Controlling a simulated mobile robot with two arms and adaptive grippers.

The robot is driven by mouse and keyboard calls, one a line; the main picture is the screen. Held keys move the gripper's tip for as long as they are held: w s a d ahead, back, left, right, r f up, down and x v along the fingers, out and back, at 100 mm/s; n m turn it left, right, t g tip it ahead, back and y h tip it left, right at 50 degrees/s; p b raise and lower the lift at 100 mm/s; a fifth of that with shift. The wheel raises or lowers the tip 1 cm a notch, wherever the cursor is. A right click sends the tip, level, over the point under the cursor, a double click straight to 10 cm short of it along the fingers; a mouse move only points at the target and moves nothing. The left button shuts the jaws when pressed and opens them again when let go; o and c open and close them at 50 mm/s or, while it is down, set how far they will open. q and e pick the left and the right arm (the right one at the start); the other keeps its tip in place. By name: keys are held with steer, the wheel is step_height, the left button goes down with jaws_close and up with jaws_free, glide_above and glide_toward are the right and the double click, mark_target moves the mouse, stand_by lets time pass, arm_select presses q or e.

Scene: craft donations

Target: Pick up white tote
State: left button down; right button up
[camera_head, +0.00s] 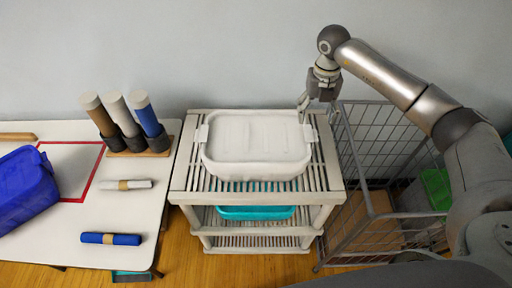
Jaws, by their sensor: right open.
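The white tote (256,146) is a lidded box with rounded corners and a clip at each short side. It sits on the slatted top shelf of a pale shelf unit (191,186). My right gripper (303,104) is open and points down by the tote's back right corner, close to its right clip. I cannot tell whether it touches the tote. My left gripper is out of view.
A wire cage cart (352,175) stands right of the shelf, holding a cardboard box (365,222) and a green item (436,186). A teal tote (255,212) is on the lower shelf. The left table (125,208) holds a blue tote (25,187), rolls and a tube rack.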

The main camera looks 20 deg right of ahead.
mark_target(311, 133)
step_height(311, 133, down, 2)
steer(key=shift+f+p, duration=0.5)
steer(key=shift+p, duration=0.2)
steer(key=f+p, duration=0.2)
steer(key=f, duration=0.2)
steer(key=shift+s, duration=0.2)
steer(key=shift+f, duration=0.35)
jaws_close()
steer(key=shift+w+a+r, duration=0.1)
steer(key=shift+r, duration=0.05)
